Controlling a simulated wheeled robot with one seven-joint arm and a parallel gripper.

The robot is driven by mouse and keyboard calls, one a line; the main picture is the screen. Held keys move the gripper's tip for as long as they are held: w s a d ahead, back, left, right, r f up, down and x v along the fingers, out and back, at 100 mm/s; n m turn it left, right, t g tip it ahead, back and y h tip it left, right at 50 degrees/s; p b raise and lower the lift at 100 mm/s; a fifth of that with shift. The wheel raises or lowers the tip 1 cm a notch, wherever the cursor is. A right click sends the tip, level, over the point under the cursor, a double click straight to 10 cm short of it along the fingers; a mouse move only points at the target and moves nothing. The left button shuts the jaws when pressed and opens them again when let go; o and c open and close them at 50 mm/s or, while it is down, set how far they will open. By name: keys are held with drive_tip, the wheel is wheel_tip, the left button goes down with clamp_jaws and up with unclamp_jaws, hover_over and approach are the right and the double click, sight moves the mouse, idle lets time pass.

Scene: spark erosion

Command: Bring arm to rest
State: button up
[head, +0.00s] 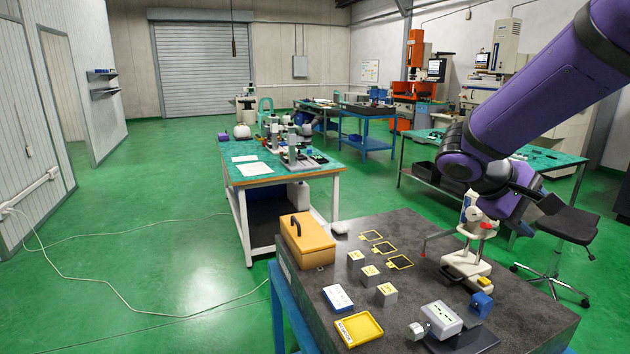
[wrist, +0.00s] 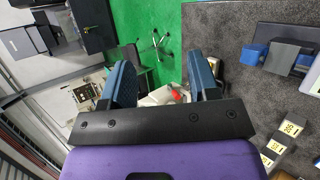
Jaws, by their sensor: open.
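My gripper (wrist: 162,80) is open in the wrist view, its two blue-padded fingers wide apart with nothing held between them. Green floor and part of a white stand show beyond the fingers. In the head view my purple arm reaches in from the upper right and bends down above the right part of the dark granite table (head: 440,248). The gripper's fingers cannot be clearly made out there. The white stand (head: 466,262) is on the table below the arm; whether they touch cannot be told.
The table holds an orange case (head: 308,243), several small metal blocks, a yellow tray (head: 358,329), a white-and-blue box (head: 338,298), a grey instrument (head: 441,319) and a blue block (head: 481,304). A black stool (head: 566,222) stands at the right. Green floor lies open at the left.

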drive_tip(key=s+a+r+m+t+y, duration=0.1)
drive_tip(key=s+a+r+t+y, duration=0.1)
drive_tip(key=s+y, duration=0.3)
drive_tip(key=s+a+r+m+t+y, duration=0.2)
drive_tip(key=s+a+y, duration=0.3)
drive_tip(key=s, duration=0.8)
drive_tip(key=shift+s+r+m+t+y, duration=0.2)
drive_tip(key=shift+m+t+y, duration=0.1)
drive_tip(key=shift+t, duration=0.6)
idle(1.0)
